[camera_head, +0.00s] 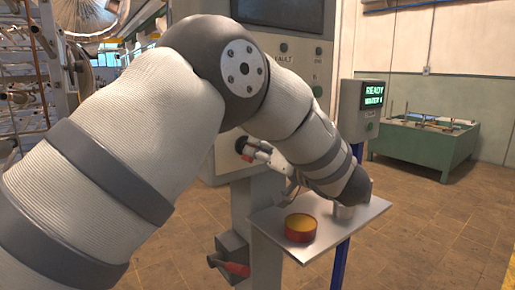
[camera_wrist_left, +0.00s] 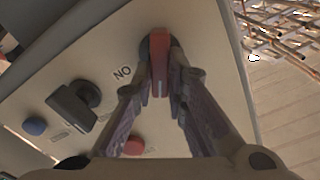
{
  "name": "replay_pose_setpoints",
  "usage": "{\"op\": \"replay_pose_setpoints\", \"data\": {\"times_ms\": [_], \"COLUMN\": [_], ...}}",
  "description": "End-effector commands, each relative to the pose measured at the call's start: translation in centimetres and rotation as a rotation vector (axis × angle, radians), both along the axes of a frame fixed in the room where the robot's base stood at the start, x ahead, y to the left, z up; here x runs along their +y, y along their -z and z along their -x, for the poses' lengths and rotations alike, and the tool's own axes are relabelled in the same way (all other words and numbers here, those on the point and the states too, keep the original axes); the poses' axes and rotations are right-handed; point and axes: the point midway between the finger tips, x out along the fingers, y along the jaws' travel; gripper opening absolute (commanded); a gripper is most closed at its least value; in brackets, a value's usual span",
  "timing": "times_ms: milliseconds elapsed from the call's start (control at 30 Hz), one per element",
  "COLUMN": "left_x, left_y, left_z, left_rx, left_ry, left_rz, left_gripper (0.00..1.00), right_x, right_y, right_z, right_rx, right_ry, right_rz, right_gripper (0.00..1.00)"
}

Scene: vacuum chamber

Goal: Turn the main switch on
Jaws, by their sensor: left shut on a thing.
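The switch in my left gripper has a red handle (camera_wrist_left: 160,60) on a dark round base, set in a pale panel (camera_wrist_left: 205,55). In the left wrist view the handle points down the picture, between the fingers. The letters ON stand upside down beside it. My left gripper (camera_wrist_left: 160,85) is shut on the red handle. In the head view my left gripper (camera_head: 250,153) reaches the cabinet face from the right, at a dark round part (camera_head: 241,145). My left arm hides much of the cabinet (camera_head: 232,205). My right gripper is not in view.
A black knob (camera_wrist_left: 78,103), a blue button (camera_wrist_left: 35,125) and a red button (camera_wrist_left: 133,147) sit near the switch. A shelf (camera_head: 335,228) below my forearm holds a red-rimmed tin (camera_head: 300,227). A box with a red lever (camera_head: 232,267) is lower down. A screen (camera_head: 373,95) reads READY.

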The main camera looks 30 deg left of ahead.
Motion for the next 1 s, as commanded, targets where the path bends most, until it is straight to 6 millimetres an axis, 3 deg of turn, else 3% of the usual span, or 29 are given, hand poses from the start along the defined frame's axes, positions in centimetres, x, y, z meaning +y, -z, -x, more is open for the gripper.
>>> {"op": "replay_pose_setpoints", "data": {"times_ms": [1000], "left_x": [-0.09], "left_y": [0.58], "left_z": [-0.26], "left_rx": [0.835], "left_ry": [-0.001], "left_rz": [-0.343], "left_gripper": [0.0], "right_x": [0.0], "right_y": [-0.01], "right_z": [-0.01], "right_rx": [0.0], "right_ry": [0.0], "right_rz": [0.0], "right_gripper": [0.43]}}
